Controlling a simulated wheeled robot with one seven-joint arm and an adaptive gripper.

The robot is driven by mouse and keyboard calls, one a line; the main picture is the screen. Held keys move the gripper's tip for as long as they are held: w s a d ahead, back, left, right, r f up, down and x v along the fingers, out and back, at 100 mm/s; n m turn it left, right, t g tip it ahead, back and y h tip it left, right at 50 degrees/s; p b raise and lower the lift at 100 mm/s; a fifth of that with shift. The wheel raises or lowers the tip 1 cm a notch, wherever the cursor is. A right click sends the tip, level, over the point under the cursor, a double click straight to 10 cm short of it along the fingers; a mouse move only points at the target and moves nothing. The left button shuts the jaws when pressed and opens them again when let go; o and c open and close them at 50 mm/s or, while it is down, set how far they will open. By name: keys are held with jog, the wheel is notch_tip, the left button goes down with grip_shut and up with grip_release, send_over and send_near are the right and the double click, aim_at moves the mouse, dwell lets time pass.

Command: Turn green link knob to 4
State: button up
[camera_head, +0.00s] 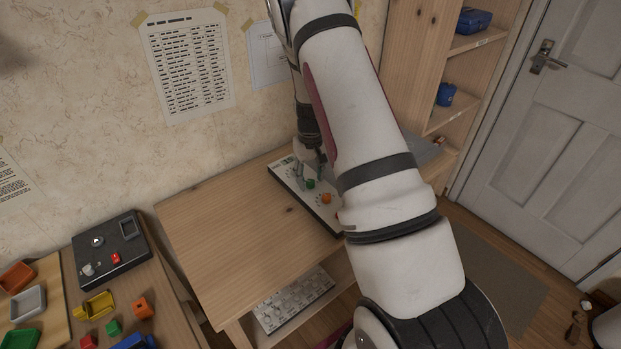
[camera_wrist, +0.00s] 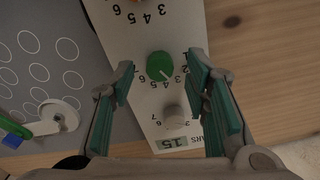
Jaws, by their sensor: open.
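The green knob (camera_wrist: 160,66) sits on a white panel (camera_wrist: 152,100) with printed numbers around it. A pale pointer mark on the knob points to the lower right in the wrist view, near the 3 and 4; I cannot tell exactly which. My gripper (camera_wrist: 160,68) is open, with one teal-padded finger on each side of the green knob and a gap to both. The head view also shows the green knob (camera_head: 310,184) on the panel (camera_head: 281,168), just below my gripper (camera_head: 313,170). I cannot tell the fingers' height above the panel.
An orange knob (camera_head: 326,198) is on the other side. The panel lies on a wooden table (camera_head: 235,230) against the wall. Bare wood is free left of it.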

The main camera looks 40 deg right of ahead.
jog(key=shift+f, duration=0.5)
grip_shut()
